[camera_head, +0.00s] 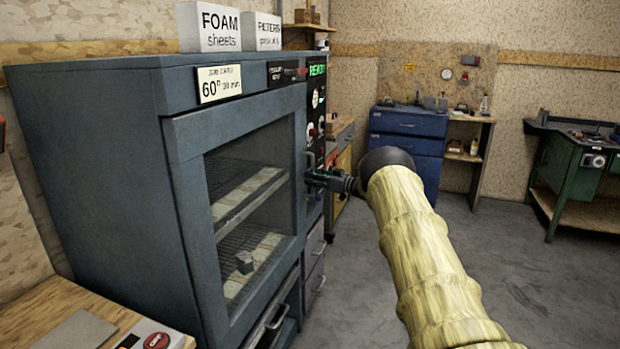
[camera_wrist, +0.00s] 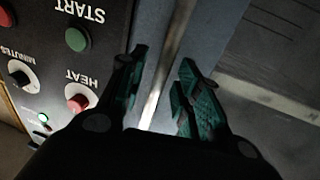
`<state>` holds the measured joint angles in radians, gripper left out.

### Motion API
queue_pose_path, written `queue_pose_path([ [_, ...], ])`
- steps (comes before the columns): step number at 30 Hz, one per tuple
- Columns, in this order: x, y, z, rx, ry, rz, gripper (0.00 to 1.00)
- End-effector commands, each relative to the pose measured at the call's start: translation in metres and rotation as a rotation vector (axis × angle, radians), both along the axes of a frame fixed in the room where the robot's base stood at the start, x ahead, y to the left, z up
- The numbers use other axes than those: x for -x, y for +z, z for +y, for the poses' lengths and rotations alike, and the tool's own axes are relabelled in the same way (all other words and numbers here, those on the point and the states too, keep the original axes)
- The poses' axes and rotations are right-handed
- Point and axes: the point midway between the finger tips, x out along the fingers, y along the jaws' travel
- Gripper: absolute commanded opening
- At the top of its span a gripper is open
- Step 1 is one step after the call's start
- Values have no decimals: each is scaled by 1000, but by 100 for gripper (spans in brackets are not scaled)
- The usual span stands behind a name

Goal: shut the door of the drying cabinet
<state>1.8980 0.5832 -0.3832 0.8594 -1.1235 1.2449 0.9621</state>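The grey-blue drying cabinet (camera_head: 110,160) stands at the left in the head view. Its door (camera_head: 185,150) has a large window with wire shelves showing behind it. The door looks closed or nearly so; I cannot tell whether a small gap remains. My gripper (camera_head: 318,180) is at the door's right edge, by the handle (camera_head: 309,160). In the wrist view my gripper (camera_wrist: 160,85) has its green-padded fingers apart, with the pale handle bar (camera_wrist: 153,100) showing between them. I cannot see contact with the bar.
Drawers (camera_head: 314,270) sit low beside the cabinet. A wooden bench (camera_head: 75,305) is at front left. A blue drawer unit (camera_head: 405,140) stands behind; the floor (camera_head: 540,290) at right is clear.

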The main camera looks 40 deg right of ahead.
Motion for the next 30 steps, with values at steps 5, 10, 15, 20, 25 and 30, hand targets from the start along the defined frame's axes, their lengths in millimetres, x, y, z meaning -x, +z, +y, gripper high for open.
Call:
queue_pose_path([
  [5, 30, 1, -13, -2, -3, 1, 33],
  [10, 59, 2, -24, -1, -2, -1, 33],
  [15, 82, 2, -33, -1, -2, -1, 33],
  [20, 93, 2, -37, 0, 0, 0, 33],
  [25, 97, 2, -38, 0, 0, 0, 33],
  [30, 97, 2, -38, 0, 0, 0, 33],
])
